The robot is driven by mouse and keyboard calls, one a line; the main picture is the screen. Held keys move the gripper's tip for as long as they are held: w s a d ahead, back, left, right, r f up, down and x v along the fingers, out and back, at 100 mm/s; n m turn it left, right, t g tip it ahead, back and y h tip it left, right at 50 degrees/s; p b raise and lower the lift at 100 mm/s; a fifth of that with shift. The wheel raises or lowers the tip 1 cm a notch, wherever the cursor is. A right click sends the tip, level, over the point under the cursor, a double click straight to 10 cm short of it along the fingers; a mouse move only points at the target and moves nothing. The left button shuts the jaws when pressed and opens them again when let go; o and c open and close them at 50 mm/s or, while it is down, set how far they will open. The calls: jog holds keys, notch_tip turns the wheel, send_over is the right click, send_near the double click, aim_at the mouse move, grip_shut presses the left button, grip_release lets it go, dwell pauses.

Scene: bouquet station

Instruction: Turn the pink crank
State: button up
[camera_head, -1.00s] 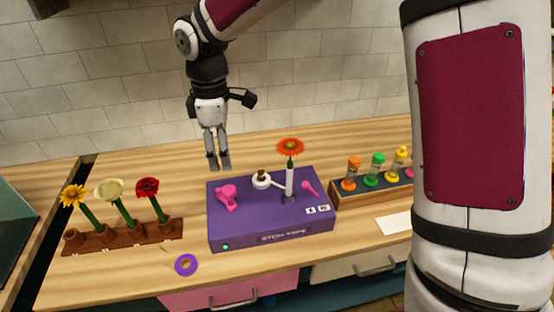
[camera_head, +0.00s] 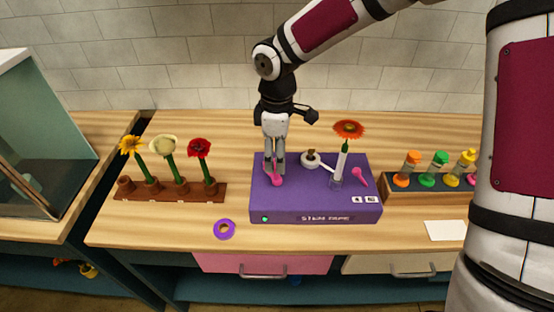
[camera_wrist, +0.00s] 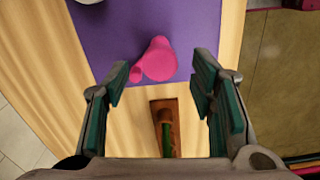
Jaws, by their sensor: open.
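The pink crank (camera_head: 276,178) stands on the left part of the purple machine (camera_head: 318,200). In the wrist view the crank (camera_wrist: 158,60) shows as a rounded pink knob on the purple top (camera_wrist: 100,40), with a smaller pink part at its left. My gripper (camera_head: 274,170) points down at the crank in the head view and partly hides it. In the wrist view my gripper (camera_wrist: 160,98) is open, with its teal-padded fingers on either side and nothing between them. The crank lies just beyond the fingertips there. I cannot tell if a finger touches it.
An orange flower (camera_head: 349,129) stands on the machine beside a white arm (camera_head: 311,159) and a small pink lever (camera_head: 358,177). A brown flower rack (camera_head: 170,192) stands left. A purple tape roll (camera_head: 224,229) lies in front. A rack of coloured jars (camera_head: 435,182) stands right.

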jog(key=shift+f, duration=1.3)
jog(key=shift+c, duration=0.6)
jog(key=c, duration=1)
jog(key=shift+m, duration=2.2)
jog(key=shift+a, duration=0.1)
jog(key=o, duration=1.1)
jog(key=shift+r, duration=0.1)
notch_tip(320, 180, up, 12)
